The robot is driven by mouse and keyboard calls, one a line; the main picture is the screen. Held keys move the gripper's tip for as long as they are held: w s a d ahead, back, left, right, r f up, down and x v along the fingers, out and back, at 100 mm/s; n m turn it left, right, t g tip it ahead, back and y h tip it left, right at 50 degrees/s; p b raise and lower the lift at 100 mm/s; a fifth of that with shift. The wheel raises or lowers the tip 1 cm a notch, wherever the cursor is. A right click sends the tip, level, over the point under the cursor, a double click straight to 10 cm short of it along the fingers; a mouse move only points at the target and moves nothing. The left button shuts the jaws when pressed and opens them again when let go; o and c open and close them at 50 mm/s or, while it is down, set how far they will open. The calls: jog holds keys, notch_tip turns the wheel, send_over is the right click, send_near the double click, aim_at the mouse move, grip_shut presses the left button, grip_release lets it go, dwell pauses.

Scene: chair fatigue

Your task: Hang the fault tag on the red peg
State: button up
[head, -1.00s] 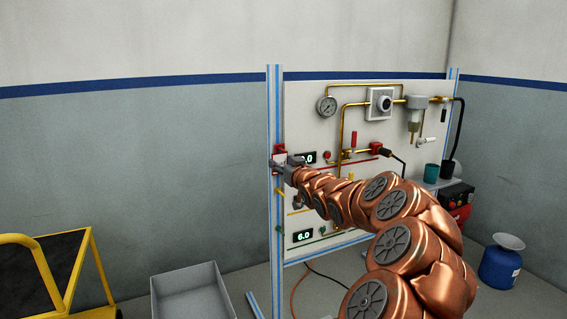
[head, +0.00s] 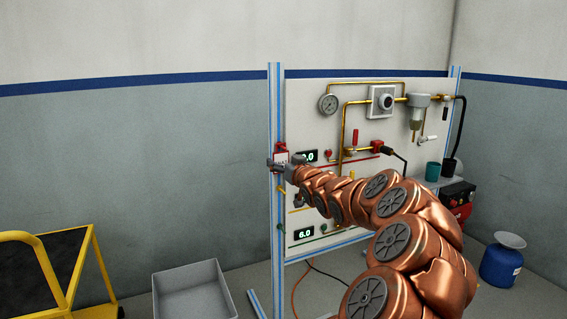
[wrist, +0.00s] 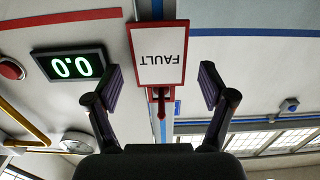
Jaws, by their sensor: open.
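The fault tag (wrist: 157,55) is a white plate with a red border, and its lettering is upside down in the wrist view. The red peg (wrist: 161,103) shows at the tag's lettered-top end, by a small red bracket. The tag appears to hang from the peg, though the exact contact is hard to see. My gripper (wrist: 161,85) is open, with one dark finger on each side of the tag and peg and visible gaps to both. In the head view my gripper (head: 277,166) is at the panel's left post, overlapping the small tag (head: 281,157).
A lit display (wrist: 71,66) and a red button (wrist: 10,70) are beside the tag on the panel. The panel (head: 310,105) carries pipes, a gauge (head: 328,103) and valves. A grey bin (head: 190,288) and a yellow cart (head: 85,265) stand at the lower left.

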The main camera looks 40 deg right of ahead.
jog(key=shift+s, duration=0.1)
jog(key=v, duration=1.2)
dwell(0.4)
